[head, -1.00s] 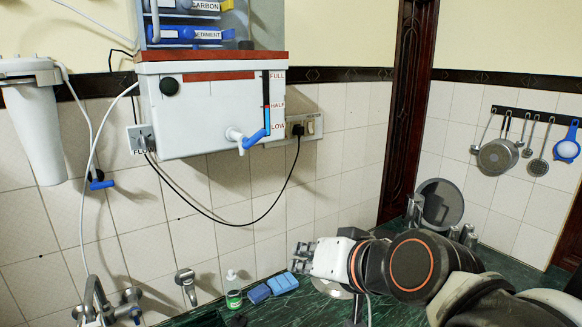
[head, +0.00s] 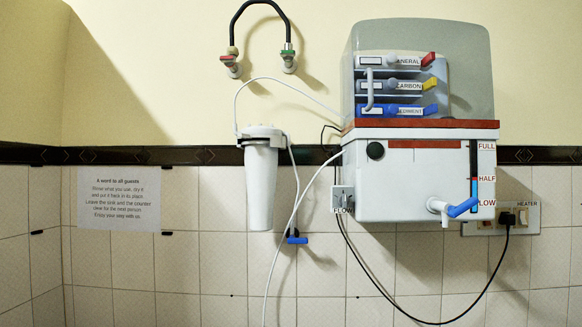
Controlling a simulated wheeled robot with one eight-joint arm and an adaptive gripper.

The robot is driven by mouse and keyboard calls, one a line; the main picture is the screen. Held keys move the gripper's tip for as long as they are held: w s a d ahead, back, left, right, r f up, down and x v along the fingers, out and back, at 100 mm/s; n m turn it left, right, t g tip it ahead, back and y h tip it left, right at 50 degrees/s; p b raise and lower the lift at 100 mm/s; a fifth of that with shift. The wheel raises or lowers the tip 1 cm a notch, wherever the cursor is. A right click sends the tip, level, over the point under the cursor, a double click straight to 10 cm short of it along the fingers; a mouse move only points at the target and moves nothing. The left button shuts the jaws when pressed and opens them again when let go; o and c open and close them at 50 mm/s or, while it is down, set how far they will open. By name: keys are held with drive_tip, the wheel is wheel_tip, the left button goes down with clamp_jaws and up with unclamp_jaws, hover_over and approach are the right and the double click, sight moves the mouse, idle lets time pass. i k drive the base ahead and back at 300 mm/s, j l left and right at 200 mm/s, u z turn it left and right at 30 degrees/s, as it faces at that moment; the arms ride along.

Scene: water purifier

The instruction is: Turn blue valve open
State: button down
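The purifier's tap has a white body and a blue lever (head: 462,207) that slants up to the right. It sits low on the front of the white water purifier tank (head: 410,190). I cannot tell which of the two is meant by the blue valve. My gripper and arm are out of view.
The white filter canister (head: 261,175) hangs left of the purifier. A black pipe (head: 262,5) joins a red-handled tap (head: 231,62) and a green-handled tap (head: 289,60) above. A white tube and black cable hang across the tiles. A paper notice (head: 119,198) is at left.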

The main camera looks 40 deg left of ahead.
sight(292, 240)
drive_tip(key=u, duration=1.65)
